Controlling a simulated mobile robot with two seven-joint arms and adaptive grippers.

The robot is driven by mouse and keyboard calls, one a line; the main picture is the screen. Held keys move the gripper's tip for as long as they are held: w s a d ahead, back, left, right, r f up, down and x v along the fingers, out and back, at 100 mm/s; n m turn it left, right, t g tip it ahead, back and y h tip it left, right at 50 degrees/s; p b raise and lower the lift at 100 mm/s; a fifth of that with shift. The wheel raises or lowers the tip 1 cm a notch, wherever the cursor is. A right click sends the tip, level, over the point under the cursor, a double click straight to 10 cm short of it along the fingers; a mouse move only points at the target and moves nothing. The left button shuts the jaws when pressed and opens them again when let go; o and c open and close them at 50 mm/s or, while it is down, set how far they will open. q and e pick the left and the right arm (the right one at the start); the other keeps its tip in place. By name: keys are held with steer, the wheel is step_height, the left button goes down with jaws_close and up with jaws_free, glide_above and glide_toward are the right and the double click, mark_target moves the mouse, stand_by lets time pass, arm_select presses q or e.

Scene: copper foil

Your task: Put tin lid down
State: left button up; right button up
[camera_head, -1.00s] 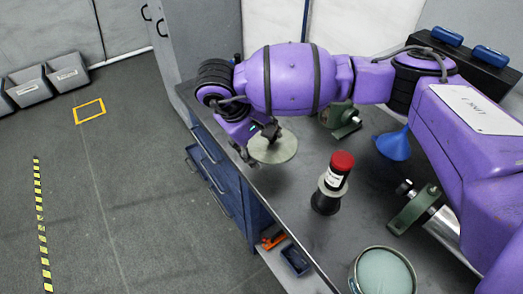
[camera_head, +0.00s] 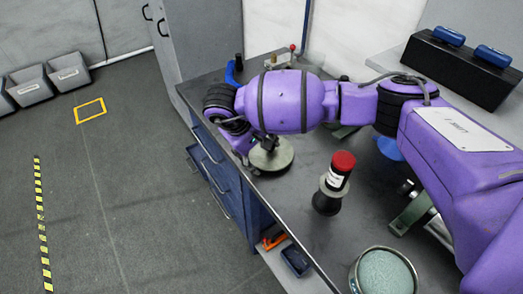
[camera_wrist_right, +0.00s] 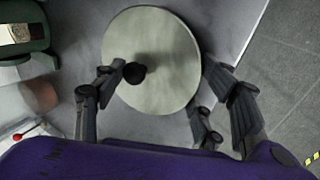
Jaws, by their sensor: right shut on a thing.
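The tin lid (camera_head: 284,158) is a round, pale grey-green disc with a dark knob, near the bench's left edge in the head view. It fills the upper middle of the right wrist view (camera_wrist_right: 168,42). The open round tin (camera_head: 357,276), with pale green contents, stands at the front. My left gripper is not in view.
A blue funnel (camera_head: 389,148) and green metal parts (camera_head: 408,214) lie to the right. Drawers (camera_head: 215,170) are below the left edge. Bench is bare around the lid's front.

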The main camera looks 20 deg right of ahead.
steer(key=shift+s+f, duration=0.2)
steer(key=shift+f, duration=0.35)
steer(key=o, duration=0.9)
steer(key=shift+c, duration=0.2)
steer(key=o, duration=0.3)
steer(key=shift+w+f, duration=0.15)
steer(key=shift+r, duration=0.25)
steer(key=shift+r, duration=0.3)
steer(key=v, duration=1.2)
steer(key=shift+r, duration=0.3)
